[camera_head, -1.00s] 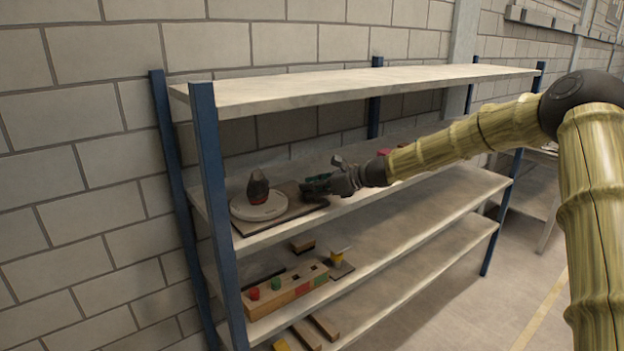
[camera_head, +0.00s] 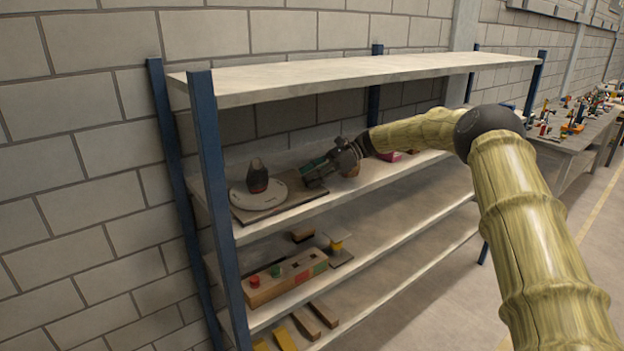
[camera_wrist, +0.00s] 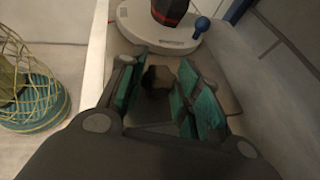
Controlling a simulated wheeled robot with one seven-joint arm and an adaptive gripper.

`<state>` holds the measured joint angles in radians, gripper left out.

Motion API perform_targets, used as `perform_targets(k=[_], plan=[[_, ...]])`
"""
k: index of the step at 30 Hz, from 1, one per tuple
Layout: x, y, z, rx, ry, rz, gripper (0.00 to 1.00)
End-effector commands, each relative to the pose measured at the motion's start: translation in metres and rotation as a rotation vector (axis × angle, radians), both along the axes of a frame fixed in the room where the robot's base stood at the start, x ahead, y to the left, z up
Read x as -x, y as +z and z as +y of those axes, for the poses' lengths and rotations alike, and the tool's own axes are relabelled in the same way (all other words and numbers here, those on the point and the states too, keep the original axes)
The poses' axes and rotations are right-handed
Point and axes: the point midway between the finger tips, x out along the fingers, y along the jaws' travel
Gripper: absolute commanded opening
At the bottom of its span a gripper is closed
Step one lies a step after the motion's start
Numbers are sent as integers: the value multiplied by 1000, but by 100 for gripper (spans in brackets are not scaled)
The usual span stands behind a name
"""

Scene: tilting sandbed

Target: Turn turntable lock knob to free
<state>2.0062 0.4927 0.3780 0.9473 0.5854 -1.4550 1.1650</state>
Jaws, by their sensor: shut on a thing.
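The turntable is a pale round disc (camera_head: 245,200) on a flat brown base (camera_head: 286,207), on the shelf at left. A dark object with a red band (camera_head: 257,178) stands on the disc. A dark lobed lock knob (camera_wrist: 158,77) sits on the base between my teal finger pads. My gripper (camera_head: 306,180) comes from the right, low over the base, and is shut on the knob. The knob is hidden in the head view.
A shelf board (camera_head: 350,83) runs above the turntable. A blue post (camera_head: 212,200) stands in front at left. A pink object (camera_head: 390,157) lies behind my wrist. The lower shelf holds a wooden block with coloured pegs (camera_head: 295,281). A cluttered table (camera_head: 572,145) stands at right.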

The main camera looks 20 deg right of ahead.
Motion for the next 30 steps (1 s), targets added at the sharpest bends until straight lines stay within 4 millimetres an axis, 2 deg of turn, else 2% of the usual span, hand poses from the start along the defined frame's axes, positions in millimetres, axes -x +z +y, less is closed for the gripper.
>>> perform_targets(k=[15, 30], plan=[[-3, 0, 0, 1, 190, -2, 9], [-3, 1, 0, 0, 215, -3, 9]])
